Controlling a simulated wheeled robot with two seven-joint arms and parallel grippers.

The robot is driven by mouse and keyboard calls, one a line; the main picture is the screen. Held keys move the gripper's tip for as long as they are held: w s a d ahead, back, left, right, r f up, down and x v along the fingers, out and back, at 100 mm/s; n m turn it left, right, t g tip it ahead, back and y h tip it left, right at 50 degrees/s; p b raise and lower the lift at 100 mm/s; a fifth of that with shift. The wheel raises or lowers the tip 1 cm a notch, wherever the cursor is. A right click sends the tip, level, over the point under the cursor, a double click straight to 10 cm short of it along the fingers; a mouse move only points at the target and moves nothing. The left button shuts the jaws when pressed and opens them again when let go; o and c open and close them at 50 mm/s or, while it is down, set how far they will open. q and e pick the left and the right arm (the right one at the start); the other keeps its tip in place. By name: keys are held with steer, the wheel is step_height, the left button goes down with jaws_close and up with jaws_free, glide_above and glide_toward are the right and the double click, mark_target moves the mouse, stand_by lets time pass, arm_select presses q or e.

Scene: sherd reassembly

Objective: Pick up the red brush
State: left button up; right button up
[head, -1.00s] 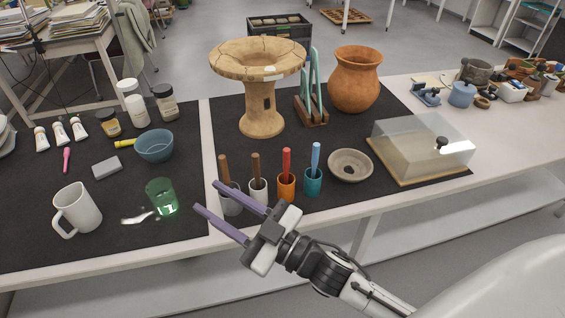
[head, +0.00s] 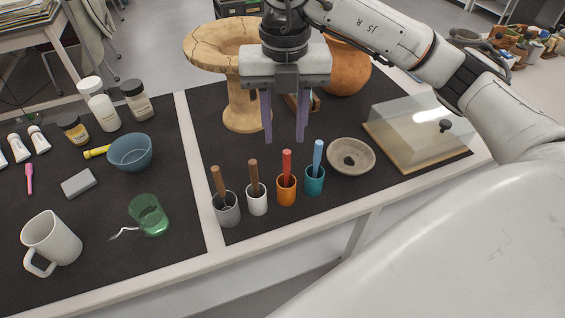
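The red brush (head: 287,166) stands handle up in an orange cup (head: 286,191) on the black mat. My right gripper (head: 284,141) points down above and just behind the red handle. Its two purple fingers are apart, with nothing between them. I cannot tell the exact height gap between the fingertips and the handle's top. My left gripper is not in the head view.
A blue-handled brush in a teal cup (head: 315,182) stands right of the orange cup. Brown-handled brushes stand in a white cup (head: 257,201) and a grey cup (head: 227,211) to the left. A shallow bowl (head: 351,156) and a clear-covered box (head: 415,130) are further right.

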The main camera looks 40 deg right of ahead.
mark_target(287, 151)
step_height(287, 151, down, 4)
steer(key=shift+s+d+f, duration=0.1)
steer(key=shift+f, duration=0.05)
steer(key=shift+d+f, duration=0.15)
steer(key=shift+f, duration=1.2)
steer(key=shift+d+f, duration=0.1)
steer(key=shift+f, duration=1.2)
jaws_close()
